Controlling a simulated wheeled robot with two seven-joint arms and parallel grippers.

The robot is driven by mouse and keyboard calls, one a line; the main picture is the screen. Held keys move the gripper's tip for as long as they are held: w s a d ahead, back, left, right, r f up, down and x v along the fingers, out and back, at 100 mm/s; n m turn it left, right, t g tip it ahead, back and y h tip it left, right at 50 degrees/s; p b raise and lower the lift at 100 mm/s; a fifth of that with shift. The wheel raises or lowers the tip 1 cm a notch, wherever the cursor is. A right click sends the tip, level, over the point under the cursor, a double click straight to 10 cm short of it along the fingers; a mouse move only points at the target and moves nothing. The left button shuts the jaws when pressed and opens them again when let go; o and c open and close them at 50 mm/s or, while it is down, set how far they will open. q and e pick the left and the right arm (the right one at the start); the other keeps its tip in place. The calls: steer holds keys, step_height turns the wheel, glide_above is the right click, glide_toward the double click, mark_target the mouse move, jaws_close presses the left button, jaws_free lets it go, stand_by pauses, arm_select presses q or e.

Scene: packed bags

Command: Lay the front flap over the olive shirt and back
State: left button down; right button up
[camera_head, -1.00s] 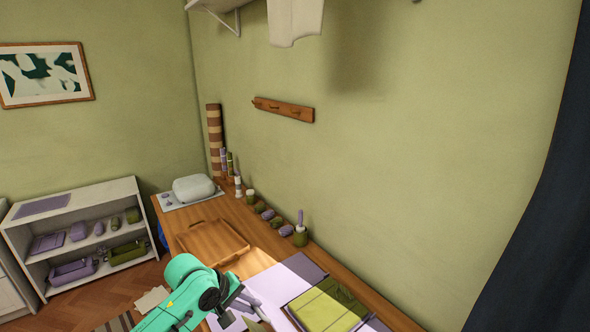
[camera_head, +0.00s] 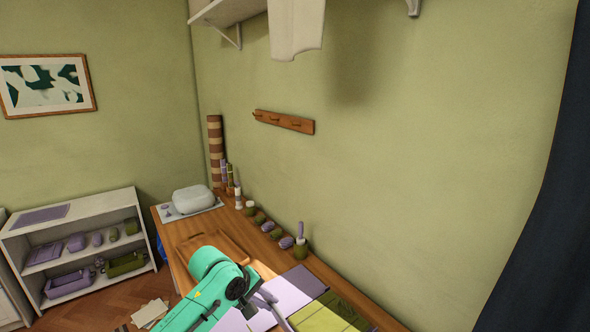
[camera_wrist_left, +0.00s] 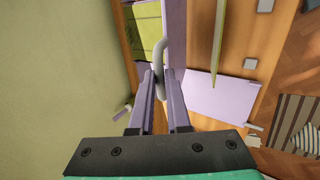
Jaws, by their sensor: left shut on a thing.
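The olive shirt (camera_head: 322,316) lies folded at the bottom edge of the head view, partly cut off. It also shows at the top of the left wrist view (camera_wrist_left: 148,38). A flat lilac panel, seemingly the front flap (camera_head: 290,285), lies beside it and shows again in the left wrist view (camera_wrist_left: 217,96). My left gripper (camera_wrist_left: 161,88) is shut on a pale, curved handle-like piece (camera_wrist_left: 160,58) above the cloth. Whether this piece joins the flap is unclear. In the head view my left gripper (camera_head: 274,312) is partly cut off. My right gripper is out of view.
A wooden tray (camera_head: 232,246) lies behind my left arm. Small jars and rolls (camera_head: 285,242) line the wall side of the table (camera_head: 180,235). A pale pouch (camera_head: 192,199) sits at the far end. A white shelf unit (camera_head: 85,240) stands left.

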arm_select(q)
steer(key=shift+w+d+r, duration=0.25)
steer(key=shift+w+d, duration=0.3)
steer(key=shift+d, duration=0.2)
steer(key=shift+w+d+r, duration=0.3)
steer(key=shift+w+d, duration=0.3)
steer(key=shift+d, duration=0.15)
steer(key=shift+w+d+r, duration=0.25)
steer(key=shift+w+d, duration=0.3)
steer(key=shift+d, duration=0.2)
steer(key=w+d, duration=0.1)
steer(key=w+d+b, duration=0.1)
steer(key=d, duration=0.1)
steer(key=w+d+b, duration=0.1)
steer(key=shift+w+d+r, duration=0.15)
steer(key=shift+w+d, duration=0.1)
steer(key=shift+d, duration=0.05)
